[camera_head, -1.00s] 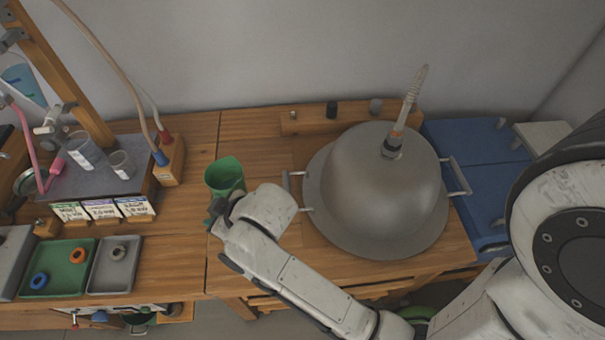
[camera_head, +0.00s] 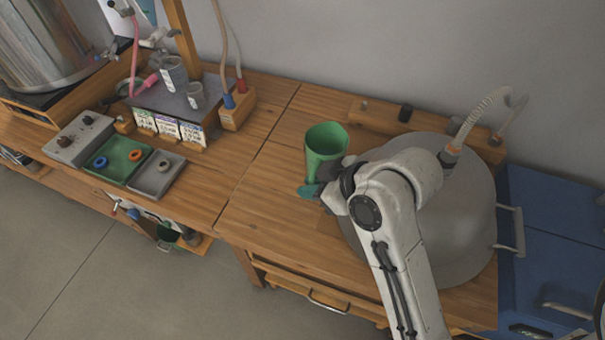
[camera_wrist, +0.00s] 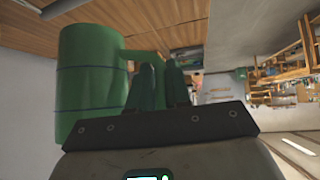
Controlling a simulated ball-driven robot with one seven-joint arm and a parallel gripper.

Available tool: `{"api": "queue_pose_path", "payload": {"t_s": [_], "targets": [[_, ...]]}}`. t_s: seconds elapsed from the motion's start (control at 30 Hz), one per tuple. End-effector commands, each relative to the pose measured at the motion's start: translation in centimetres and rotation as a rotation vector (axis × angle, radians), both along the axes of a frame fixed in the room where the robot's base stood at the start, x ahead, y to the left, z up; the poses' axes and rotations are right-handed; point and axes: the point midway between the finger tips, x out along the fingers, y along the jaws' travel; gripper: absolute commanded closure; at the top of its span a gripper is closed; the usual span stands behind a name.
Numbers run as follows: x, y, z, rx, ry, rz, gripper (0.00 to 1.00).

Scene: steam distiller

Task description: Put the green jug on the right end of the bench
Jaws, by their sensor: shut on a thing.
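The green jug (camera_head: 325,146) is upright with its open top showing, over the wooden bench (camera_head: 270,205) and left of the big metal dome. My gripper (camera_head: 317,189) is at the jug's near side, partly hidden by my wrist. In the wrist view, the green jug (camera_wrist: 90,85) stands left of the fingers, with its handle reaching between them. My gripper (camera_wrist: 163,80) is shut on this handle there. I cannot tell whether the jug's base touches the bench. The bench's right end is partly hidden by the dome and my arm.
The metal dome (camera_head: 465,205) with a ribbed hose (camera_head: 480,118) fills much of the bench's right part. A wooden rack (camera_head: 380,117) is behind it. Blue units (camera_head: 555,235) stand to the right. Small trays (camera_head: 118,160) lie on the left. Bare wood shows in front of the jug.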

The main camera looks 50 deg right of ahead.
Motion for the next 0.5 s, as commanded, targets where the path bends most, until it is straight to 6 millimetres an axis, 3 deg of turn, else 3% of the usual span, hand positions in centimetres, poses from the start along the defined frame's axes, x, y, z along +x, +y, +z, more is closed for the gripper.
{"api": "queue_pose_path", "payload": {"t_s": [0.03, 0.17, 0.5], "targets": [[0.5, -0.3, -0.9, -0.004, -0.006, 0.0, 1.0], [1.7, -0.9, -1.1, -0.003, -0.004, -0.001, 1.0], [7.8, -3.8, -4.3, 0.0, 0.002, -0.003, 1.0]]}}
